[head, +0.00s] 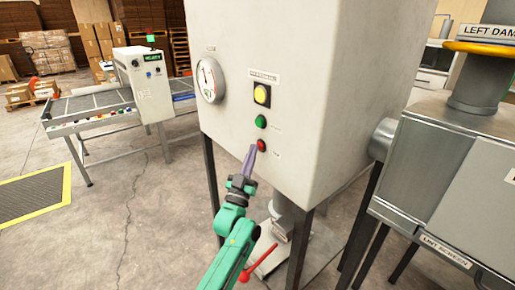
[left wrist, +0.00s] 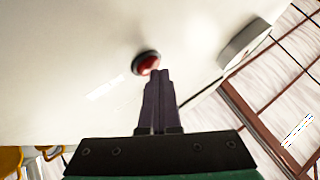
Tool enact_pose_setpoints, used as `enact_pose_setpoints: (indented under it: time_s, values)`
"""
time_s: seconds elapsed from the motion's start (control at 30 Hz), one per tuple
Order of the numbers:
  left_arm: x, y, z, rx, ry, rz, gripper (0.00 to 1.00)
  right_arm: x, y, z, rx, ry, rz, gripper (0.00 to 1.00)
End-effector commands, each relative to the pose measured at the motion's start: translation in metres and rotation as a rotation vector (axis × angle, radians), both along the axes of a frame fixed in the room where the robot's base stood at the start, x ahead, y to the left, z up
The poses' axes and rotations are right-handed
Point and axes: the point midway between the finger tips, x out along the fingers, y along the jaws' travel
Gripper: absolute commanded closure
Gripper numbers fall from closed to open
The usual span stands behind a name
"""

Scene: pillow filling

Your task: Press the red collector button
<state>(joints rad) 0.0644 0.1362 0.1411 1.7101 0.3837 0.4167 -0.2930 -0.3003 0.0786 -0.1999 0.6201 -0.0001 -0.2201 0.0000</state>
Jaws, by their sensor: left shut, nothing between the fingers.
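The red collector button (head: 262,145) is the lowest of three buttons on the front of the pale cabinet (head: 330,60). My left gripper (head: 251,149) is shut and empty, its fingertips just left of the red button in the head view. In the left wrist view the red button (left wrist: 147,63) sits in a dark ring just beyond the tips of the shut fingers (left wrist: 158,74). The tips overlap the button's lower right edge there. I cannot tell whether they touch it. My right gripper is not in view.
A round gauge (head: 210,80) is at the cabinet's left. A metal lint screen unit (head: 450,180) stands right. A red lever (head: 259,264) is below, near my left arm. A conveyor (head: 90,103) stands left.

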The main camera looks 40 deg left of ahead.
Motion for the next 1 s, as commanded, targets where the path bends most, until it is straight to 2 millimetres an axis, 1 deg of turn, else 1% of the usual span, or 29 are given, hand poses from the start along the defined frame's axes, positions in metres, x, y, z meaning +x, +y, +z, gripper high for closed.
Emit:
enact_pose_setpoints:
  time_s: [0.37, 0.7, 1.0]
  values:
    - [0.0, 0.0, 0.0, 0.0, 0.001, -0.001, 1.0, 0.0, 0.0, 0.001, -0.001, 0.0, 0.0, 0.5]
    - [-0.016, 0.005, 0.0, 0.0, 0.001, 0.0, 1.0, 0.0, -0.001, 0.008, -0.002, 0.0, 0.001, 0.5]
    - [-0.018, 0.006, 0.0, 0.0, 0.001, 0.0, 1.0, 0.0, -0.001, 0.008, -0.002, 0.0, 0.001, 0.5]
